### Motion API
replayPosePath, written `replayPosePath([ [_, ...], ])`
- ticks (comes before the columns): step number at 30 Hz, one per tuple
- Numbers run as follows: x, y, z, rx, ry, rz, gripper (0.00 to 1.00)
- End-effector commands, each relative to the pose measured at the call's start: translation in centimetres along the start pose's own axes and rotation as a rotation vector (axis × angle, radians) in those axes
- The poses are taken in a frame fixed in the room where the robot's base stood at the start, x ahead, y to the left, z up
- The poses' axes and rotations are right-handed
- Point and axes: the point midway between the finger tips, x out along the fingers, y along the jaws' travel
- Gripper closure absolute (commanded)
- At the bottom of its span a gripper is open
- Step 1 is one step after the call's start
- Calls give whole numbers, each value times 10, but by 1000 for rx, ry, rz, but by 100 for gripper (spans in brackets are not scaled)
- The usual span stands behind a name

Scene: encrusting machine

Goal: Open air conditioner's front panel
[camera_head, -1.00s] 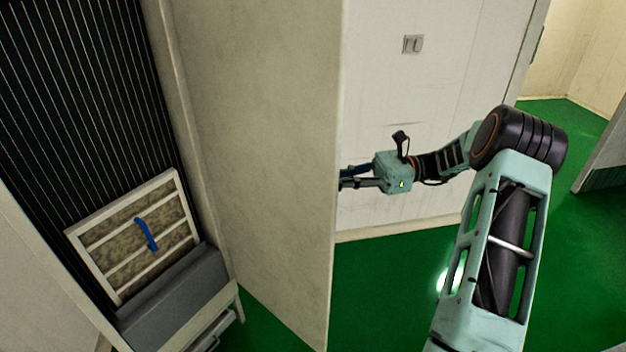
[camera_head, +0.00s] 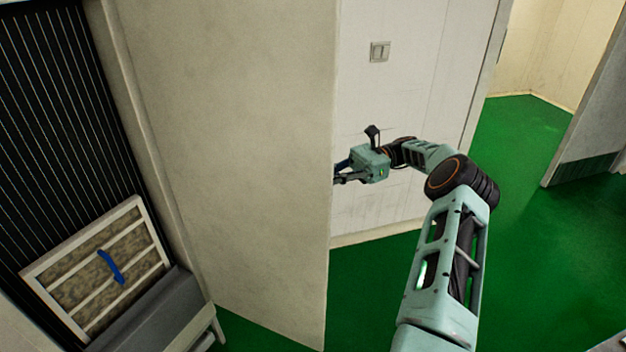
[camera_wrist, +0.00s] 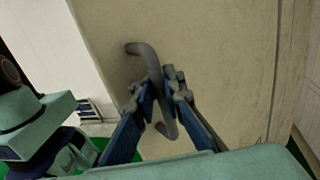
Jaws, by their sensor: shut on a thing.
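The air conditioner's front panel (camera_head: 225,150) is a tall beige panel standing swung out, with its inner face toward the head camera. To its left the unit's inside shows, with black fins (camera_head: 45,120) and a framed filter (camera_head: 85,270) with a blue strap. My gripper (camera_head: 338,178) is at the panel's free edge, on its outer side; the fingertips are partly hidden behind the edge in the head view. In the wrist view, my gripper (camera_wrist: 160,90) is shut on a grey bent handle (camera_wrist: 148,57) fixed to the panel's outer face (camera_wrist: 220,50).
A white wall with a light switch (camera_head: 380,51) stands behind my gripper. Green floor (camera_head: 530,240) is clear to the right of my arm. A grey door or partition (camera_head: 597,110) stands at the far right.

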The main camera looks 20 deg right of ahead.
Motion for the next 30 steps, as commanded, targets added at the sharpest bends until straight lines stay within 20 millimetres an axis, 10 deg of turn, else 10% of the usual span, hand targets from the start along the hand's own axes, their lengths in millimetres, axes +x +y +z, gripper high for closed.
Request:
replayPosePath([
  [12,-5,4,-3,7,7,2,100],
  [18,-4,3,-2,4,5,2,73],
  [30,-2,1,11,0,3,1,73],
])
